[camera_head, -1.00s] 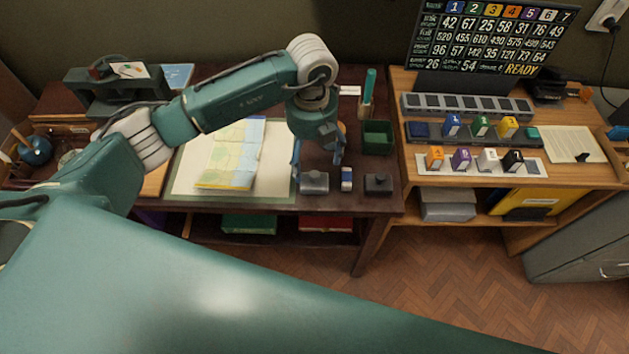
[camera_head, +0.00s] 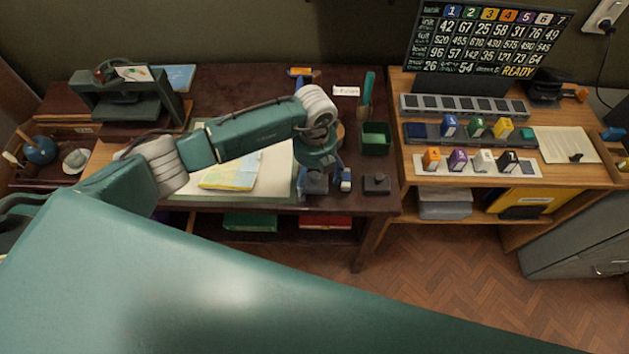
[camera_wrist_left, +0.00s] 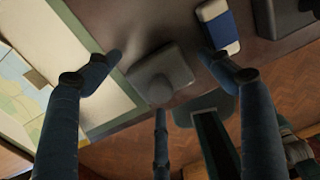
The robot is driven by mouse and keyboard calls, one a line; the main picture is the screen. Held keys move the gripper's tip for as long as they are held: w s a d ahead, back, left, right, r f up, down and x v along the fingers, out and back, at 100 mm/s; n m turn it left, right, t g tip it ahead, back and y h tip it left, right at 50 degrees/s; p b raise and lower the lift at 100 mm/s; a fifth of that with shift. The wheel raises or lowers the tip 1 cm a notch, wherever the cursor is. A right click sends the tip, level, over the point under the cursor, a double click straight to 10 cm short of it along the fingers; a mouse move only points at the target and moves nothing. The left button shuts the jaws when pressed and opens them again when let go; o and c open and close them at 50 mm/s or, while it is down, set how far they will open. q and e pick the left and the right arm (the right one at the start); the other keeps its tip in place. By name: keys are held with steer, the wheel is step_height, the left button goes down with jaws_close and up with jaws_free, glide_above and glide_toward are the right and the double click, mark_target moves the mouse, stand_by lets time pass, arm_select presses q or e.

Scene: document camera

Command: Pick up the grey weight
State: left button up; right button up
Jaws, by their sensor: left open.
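The grey weight (camera_head: 316,186), a squat block with a round knob, sits on the dark desk near its front edge. It also shows in the left wrist view (camera_wrist_left: 163,72), knob towards the camera. My left gripper (camera_head: 320,182) is over the weight, partly hiding it in the head view. In the left wrist view the gripper (camera_wrist_left: 162,62) is open, with one finger on each side of the weight and a third by its near side. Gaps show between the side fingers and the weight. My right gripper is not in view.
A blue-and-white block (camera_head: 346,181) lies close to the right of the weight, near one finger. A darker weight (camera_head: 376,184) stands further right. A mat with a map (camera_head: 232,173) lies to the left.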

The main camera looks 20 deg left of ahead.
arm_select(q)
jaws_close()
steer(key=shift+r, duration=0.1)
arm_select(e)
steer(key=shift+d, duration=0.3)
arm_select(q)
steer(key=shift+w+r, duration=0.1)
